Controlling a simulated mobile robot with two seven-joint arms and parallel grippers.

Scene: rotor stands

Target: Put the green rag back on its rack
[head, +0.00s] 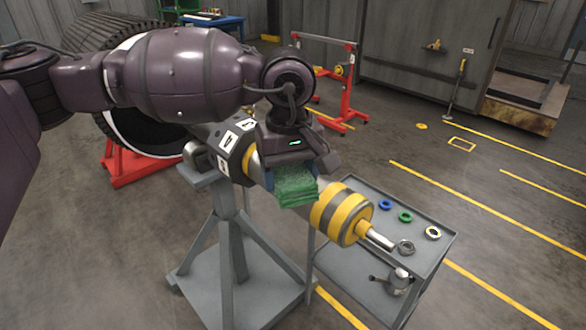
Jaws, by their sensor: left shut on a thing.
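My left gripper (292,178) reaches in from the upper left and is shut on the folded green rag (297,189). The rag hangs below the fingers, in front of the grey rotor shaft; I cannot tell if it touches the shaft. The fingertips are partly hidden by the rag and the gripper body. A red frame with a top bar (322,39) stands on the floor farther back; I cannot tell if it is the rag's rack. My right gripper is not in view.
The rotor with yellow-banded discs (341,212) lies on a grey stand (226,240). A grey cart (366,228) at the right bears several small rings. A large black ring on a red stand (140,168) is behind my arm.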

